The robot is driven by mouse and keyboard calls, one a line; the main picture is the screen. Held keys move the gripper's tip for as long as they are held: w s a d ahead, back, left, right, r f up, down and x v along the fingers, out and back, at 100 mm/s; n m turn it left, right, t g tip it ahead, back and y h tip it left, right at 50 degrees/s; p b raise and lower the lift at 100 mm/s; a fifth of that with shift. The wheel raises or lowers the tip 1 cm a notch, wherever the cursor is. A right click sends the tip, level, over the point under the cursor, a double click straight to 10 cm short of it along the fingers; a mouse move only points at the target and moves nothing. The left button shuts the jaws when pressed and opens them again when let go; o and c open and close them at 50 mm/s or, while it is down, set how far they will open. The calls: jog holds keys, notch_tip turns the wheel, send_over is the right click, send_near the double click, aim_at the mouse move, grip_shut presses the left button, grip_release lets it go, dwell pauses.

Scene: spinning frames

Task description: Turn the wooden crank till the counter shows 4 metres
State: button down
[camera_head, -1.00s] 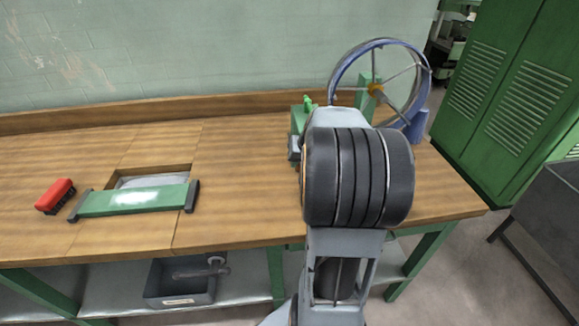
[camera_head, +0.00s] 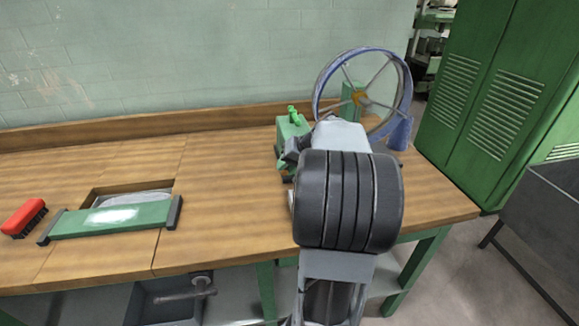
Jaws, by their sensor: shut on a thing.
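The spinning device stands at the right end of the bench. My arm's thick dark joint covers the space in front of the wheel. Only a dark bit of my gripper (camera_head: 291,152) shows, beside the green block. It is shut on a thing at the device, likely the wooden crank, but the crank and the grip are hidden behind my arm. No counter reading is visible.
A red brush (camera_head: 23,217) lies at the left on the wooden bench (camera_head: 225,200). A green bar with dark ends (camera_head: 115,219) lies by a recess. Green lockers (camera_head: 490,100) and a dark grey cabinet (camera_head: 545,215) stand right. The bench middle is clear.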

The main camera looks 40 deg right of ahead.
jog(key=c, duration=1)
grip_release()
jog(key=v, duration=1.3)
jog(key=shift+s+r+p, duration=0.25)
jog(key=shift+r+p, duration=0.1)
jog(key=shift+p, duration=0.05)
jog(key=shift+d, duration=0.1)
